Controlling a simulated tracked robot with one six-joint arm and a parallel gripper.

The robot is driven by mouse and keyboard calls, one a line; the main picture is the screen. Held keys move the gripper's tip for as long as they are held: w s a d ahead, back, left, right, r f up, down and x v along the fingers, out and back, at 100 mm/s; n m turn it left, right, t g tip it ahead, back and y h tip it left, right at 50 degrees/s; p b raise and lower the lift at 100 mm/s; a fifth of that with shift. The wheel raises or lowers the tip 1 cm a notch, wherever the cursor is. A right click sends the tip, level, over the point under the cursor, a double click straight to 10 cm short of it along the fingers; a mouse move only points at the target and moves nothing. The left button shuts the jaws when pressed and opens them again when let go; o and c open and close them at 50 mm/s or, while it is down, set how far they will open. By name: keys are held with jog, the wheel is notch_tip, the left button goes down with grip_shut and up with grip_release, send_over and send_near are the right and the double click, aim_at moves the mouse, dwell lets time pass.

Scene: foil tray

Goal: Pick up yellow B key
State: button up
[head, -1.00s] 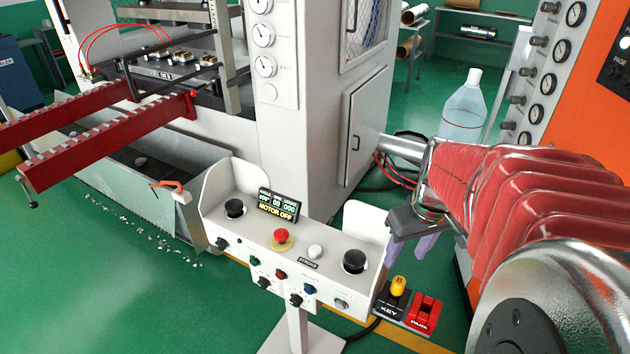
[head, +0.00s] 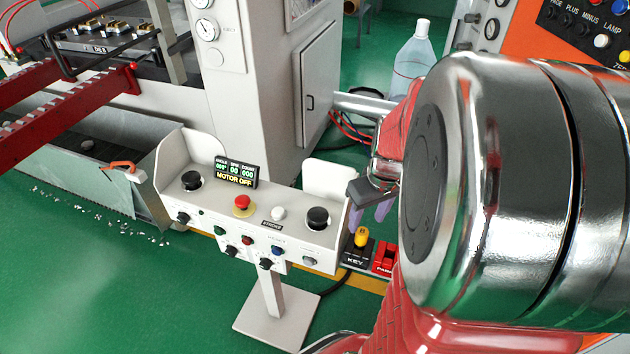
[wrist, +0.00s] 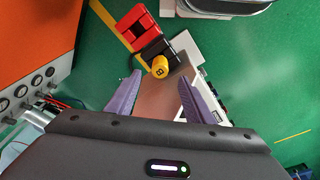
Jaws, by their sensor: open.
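The yellow B key (head: 361,237) is a small yellow cylinder standing in the black KEY holder (head: 355,252), at the right end of the control stand. In the wrist view the key (wrist: 160,67) shows its B face near the tips of my gripper (wrist: 160,77). The two purple fingers are spread wide with nothing between them. In the head view my gripper (head: 376,210) is just above and right of the key, partly hidden by my arm. I cannot tell the exact height gap.
The red PARK holder (wrist: 132,30) sits beside the KEY holder. The white control stand (head: 262,235), with buttons and knobs, is close to the left of my gripper. A clear bottle (head: 413,55) and the orange panel (head: 530,35) are behind. Green floor is free at front left.

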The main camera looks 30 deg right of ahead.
aim_at(363, 231)
jog(key=shift+w+f, duration=0.15)
jog(key=shift+f, duration=0.55)
jog(key=shift+w+f, duration=0.1)
jog(key=shift+f, duration=0.6)
jog(key=shift+f, duration=0.1)
jog(key=shift+w+d+f, duration=0.1)
jog(key=shift+w+f, duration=0.1)
jog(key=shift+f, duration=1.05)
jog(key=shift+w+f, duration=0.15)
jog(key=shift+f, duration=1.05)
jog(key=shift+c, duration=0.5)
jog(key=c, duration=1.1)
